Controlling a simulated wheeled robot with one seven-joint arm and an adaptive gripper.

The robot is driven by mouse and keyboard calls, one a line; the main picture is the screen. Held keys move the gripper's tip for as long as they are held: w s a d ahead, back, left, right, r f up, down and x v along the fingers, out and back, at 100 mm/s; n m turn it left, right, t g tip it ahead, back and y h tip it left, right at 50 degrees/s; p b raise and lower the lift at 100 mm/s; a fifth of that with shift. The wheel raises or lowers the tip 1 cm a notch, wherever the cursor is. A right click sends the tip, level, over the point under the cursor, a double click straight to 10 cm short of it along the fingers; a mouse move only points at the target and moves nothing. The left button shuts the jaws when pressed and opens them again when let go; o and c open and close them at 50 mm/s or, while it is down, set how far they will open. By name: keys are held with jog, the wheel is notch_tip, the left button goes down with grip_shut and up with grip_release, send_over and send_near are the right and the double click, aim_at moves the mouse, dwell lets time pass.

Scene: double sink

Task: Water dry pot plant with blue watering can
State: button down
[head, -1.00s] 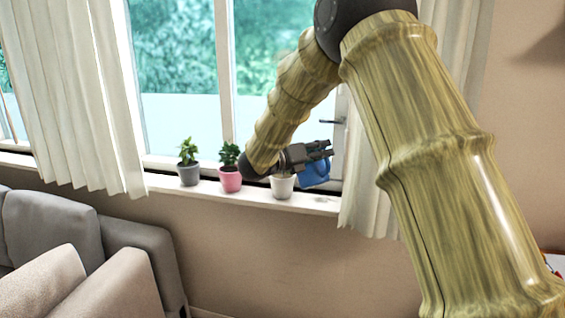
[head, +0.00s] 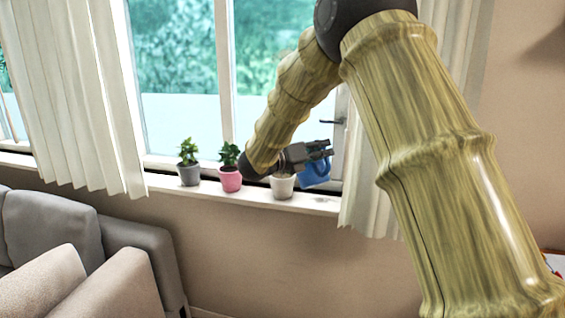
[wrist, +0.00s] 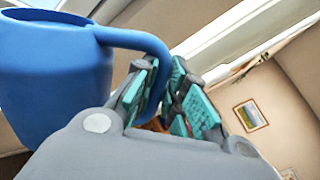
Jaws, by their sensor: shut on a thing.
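The blue watering can (head: 314,174) hangs at my gripper (head: 322,150) above the right end of the windowsill. In the wrist view the can's body (wrist: 55,75) fills the left side, and my gripper (wrist: 165,85) is shut on its curved handle (wrist: 140,40). A white pot (head: 283,187) stands on the sill just left of and below the can. What grows in it is hidden by my gripper, so I cannot tell if it is dry. A pink pot (head: 231,179) and a grey pot (head: 189,174) with green leafy plants stand further left.
The windowsill (head: 310,203) is narrow, with the window behind it. White curtains hang at the left (head: 75,110) and right (head: 370,185) of the window. A grey sofa (head: 60,230) stands at lower left. In the wrist view a framed picture (wrist: 250,115) hangs on the wall.

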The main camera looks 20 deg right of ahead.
jog(key=shift+r, duration=0.2)
jog(key=shift+w+r+n+p, duration=0.4)
jog(key=shift+w+r, duration=0.05)
jog(key=shift+r, duration=0.2)
jog(key=b, duration=0.2)
jog(key=shift+a+f+m+b, duration=0.1)
jog(key=shift+f+m+b, duration=0.05)
jog(key=shift+m+b, duration=0.2)
jog(key=r+m+b, duration=0.1)
jog(key=m+b, duration=0.2)
jog(key=b, duration=0.5)
jog(key=shift+r, duration=0.1)
jog(key=m+b, duration=0.2)
jog(key=b, duration=0.2)
jog(key=r+m+b, duration=0.1)
jog(key=b, duration=0.3)
jog(key=shift+r+m+b, duration=0.1)
jog(key=shift+m+b, duration=0.25)
jog(key=shift+r+m+b, duration=0.25)
jog(key=shift+m+b, duration=0.05)
jog(key=shift+b, duration=0.4)
jog(key=shift+r, duration=0.2)
